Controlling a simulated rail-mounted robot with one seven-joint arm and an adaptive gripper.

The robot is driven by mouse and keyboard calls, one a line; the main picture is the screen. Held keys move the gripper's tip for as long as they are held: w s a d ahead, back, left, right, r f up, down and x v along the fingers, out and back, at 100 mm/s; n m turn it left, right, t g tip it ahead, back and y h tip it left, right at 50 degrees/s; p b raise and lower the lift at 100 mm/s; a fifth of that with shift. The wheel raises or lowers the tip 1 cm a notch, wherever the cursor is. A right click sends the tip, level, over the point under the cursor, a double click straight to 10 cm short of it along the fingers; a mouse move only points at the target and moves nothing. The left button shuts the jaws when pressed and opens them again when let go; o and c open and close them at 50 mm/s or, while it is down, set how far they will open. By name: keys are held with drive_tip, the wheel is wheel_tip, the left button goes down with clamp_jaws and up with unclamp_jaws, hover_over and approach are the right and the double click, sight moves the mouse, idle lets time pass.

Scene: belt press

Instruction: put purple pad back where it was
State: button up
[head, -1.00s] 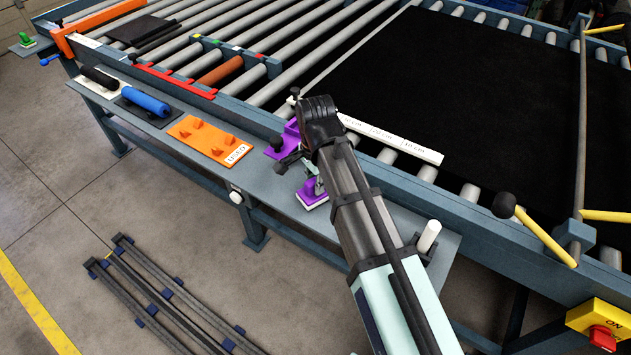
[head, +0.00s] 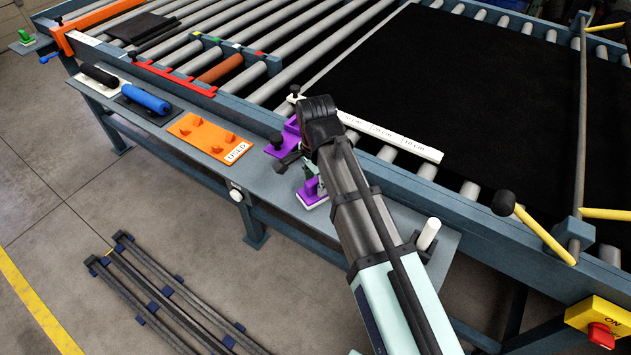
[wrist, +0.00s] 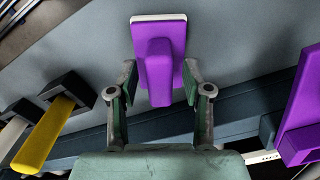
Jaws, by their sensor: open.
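The purple pad (head: 313,195) has a white edge and a raised purple handle. It rests on the grey side shelf, partly hidden by my arm in the head view. In the wrist view the purple pad (wrist: 158,60) lies straight ahead, its handle between my fingers. My gripper (wrist: 160,84) is open, with a finger on each side of the handle and visible gaps beside it. A purple plate (head: 279,147) sits farther along the shelf, against the frame; a purple piece (wrist: 303,115) also shows at the right of the wrist view.
The grey shelf (head: 240,195) also holds an orange plate (head: 210,138), a blue roller (head: 146,99) and a black roller (head: 100,76). A white upright peg (head: 429,233) stands at its near end. The roller table's side rail and a white ruler (head: 390,136) lie behind my gripper.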

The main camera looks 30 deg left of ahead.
sight(315, 179)
wheel_tip(315, 179, up, 12)
drive_tip(key=b, duration=0.2)
drive_tip(key=shift+b, duration=0.3)
drive_tip(key=shift+f, duration=0.1)
